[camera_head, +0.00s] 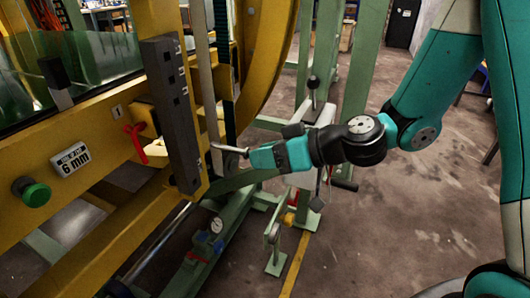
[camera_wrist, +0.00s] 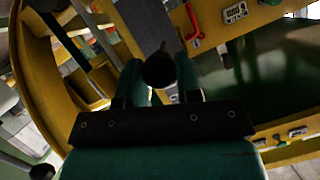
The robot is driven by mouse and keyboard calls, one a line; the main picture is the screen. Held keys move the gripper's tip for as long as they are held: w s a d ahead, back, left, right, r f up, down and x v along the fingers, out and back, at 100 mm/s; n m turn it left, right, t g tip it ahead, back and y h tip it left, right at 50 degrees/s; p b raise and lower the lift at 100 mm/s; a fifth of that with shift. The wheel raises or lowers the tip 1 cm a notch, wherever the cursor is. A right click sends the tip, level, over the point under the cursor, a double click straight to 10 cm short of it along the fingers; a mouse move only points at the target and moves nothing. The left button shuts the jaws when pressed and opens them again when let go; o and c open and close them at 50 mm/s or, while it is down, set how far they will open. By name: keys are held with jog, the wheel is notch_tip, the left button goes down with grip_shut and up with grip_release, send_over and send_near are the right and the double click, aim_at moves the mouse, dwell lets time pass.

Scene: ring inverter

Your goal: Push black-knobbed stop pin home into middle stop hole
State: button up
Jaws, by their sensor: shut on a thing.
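My gripper (camera_head: 248,156) is shut on the stop pin. Its pale metal shaft (camera_head: 226,149) points left from the fingers toward the yellow frame beside the dark grey bar (camera_head: 168,110). In the wrist view the pin's round black knob (camera_wrist: 159,70) sits between the fingers, with a short bit of shaft beyond it. The bar also shows in the wrist view (camera_wrist: 146,24), beyond the knob. I cannot make out the middle stop hole, nor whether the pin's tip is in a hole.
A yellow ring (camera_head: 272,50) curves behind the bar. A green stand with a black-knobbed lever (camera_head: 314,88) is behind my arm. Floor at lower right is clear.

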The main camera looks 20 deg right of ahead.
notch_tip(320, 180, up, 13)
jog(key=p, duration=1.1)
jog(key=shift+f, duration=0.2)
jog(key=shift+w+a+r+p, duration=0.1)
jog(key=shift+w+a+p, duration=0.15)
jog(key=shift+w+a, duration=0.8)
jog(key=shift+w+a+p, duration=0.25)
jog(key=shift+w+a, duration=0.5)
jog(key=shift+a, duration=0.5)
jog(key=shift+b, duration=0.75)
